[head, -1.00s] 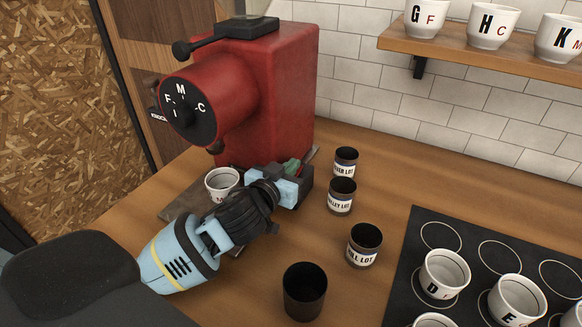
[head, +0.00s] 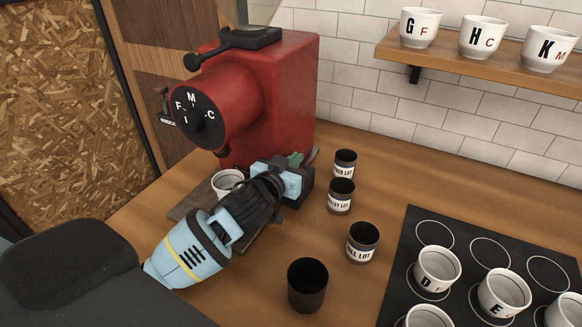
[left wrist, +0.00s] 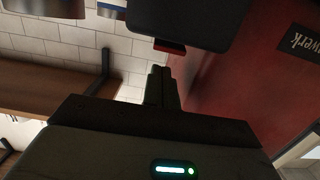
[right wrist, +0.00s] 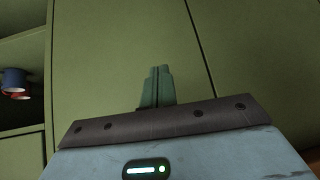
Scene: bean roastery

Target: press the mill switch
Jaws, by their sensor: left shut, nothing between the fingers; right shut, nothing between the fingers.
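The red mill (head: 285,85) stands at the back left of the counter, with a black dial (head: 197,118) marked with letters on its front. My left gripper (head: 296,159) is shut and empty, low beside the mill's right side. In the left wrist view its closed fingers (left wrist: 162,88) point toward a small red part (left wrist: 170,47) at the edge of a dark block (left wrist: 185,20). This may be the switch; a gap seems to lie between them, but I cannot tell contact. No switch shows clearly in the head view. My right gripper (right wrist: 156,88) is shut and empty before green panels.
A white cup (head: 226,181) stands under the mill, partly behind my left arm. Dark labelled tins (head: 362,243) and a plain black cup (head: 307,287) stand to the right. A black mat (head: 396,285) holds white cups. A shelf (head: 450,68) with lettered cups hangs above.

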